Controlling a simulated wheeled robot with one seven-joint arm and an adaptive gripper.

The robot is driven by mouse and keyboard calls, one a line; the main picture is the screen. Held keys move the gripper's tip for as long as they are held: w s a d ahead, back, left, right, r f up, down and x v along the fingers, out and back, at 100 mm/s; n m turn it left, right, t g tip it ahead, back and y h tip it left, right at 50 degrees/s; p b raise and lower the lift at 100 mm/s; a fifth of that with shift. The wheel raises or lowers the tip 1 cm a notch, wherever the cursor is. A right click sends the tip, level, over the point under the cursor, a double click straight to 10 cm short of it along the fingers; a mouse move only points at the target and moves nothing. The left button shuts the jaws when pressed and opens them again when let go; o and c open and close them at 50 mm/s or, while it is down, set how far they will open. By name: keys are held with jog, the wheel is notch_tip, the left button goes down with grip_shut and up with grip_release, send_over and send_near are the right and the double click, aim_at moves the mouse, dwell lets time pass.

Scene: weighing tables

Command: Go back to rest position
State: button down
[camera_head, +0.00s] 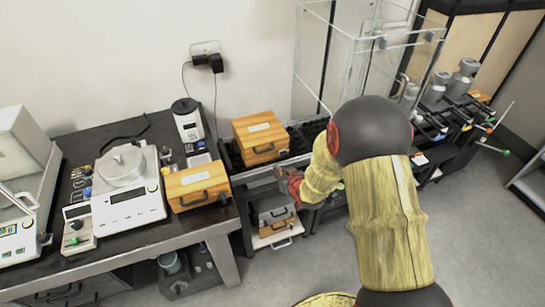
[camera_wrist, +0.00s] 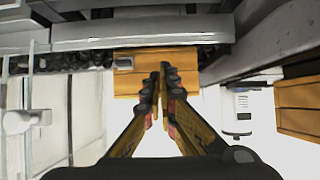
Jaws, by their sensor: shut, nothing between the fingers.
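My gripper (camera_wrist: 162,88) shows in the wrist view with its two fingers together, shut and empty. In the head view my arm reaches from the bottom right toward the tables and hides most of the gripper; a red part of it shows near the table front. A wooden box with a handle (camera_head: 261,138) sits on the second table; a wooden box also shows in the wrist view (camera_wrist: 128,84), beyond the fingertips. I cannot tell how far the fingers are from it.
A second wooden box (camera_head: 197,186) and a balance (camera_head: 128,200) stand on the left table (camera_head: 190,240). A glass enclosure (camera_head: 345,55) rises behind my arm. Boxes sit on a lower shelf (camera_head: 277,222). Grey floor (camera_head: 475,225) is open at the right.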

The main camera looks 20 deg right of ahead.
jog(key=s+d+f+g+h, duration=0.1)
jog(key=s+d+f+g, duration=0.1)
jog(key=s+f+g, duration=0.6)
jog(key=s+r+m, duration=0.1)
jog(key=s+r, duration=0.4)
jog(key=s, duration=0.3)
jog(key=s+a+r, duration=0.3)
jog(key=s+r, duration=0.2)
jog(key=r, duration=0.5)
jog(key=s+a+r+t, duration=0.1)
jog(key=s+a+r, duration=0.3)
jog(key=r, duration=0.6)
jog(key=s+a+r+n+t, duration=0.1)
jog(key=s+a+r, duration=0.3)
jog(key=s+r, duration=0.3)
notch_tip(320, 180, up, 4)
jog(key=shift+s+a+r+y, duration=0.15)
jog(key=shift+s+y, duration=0.1)
jog(key=shift+y, duration=0.15)
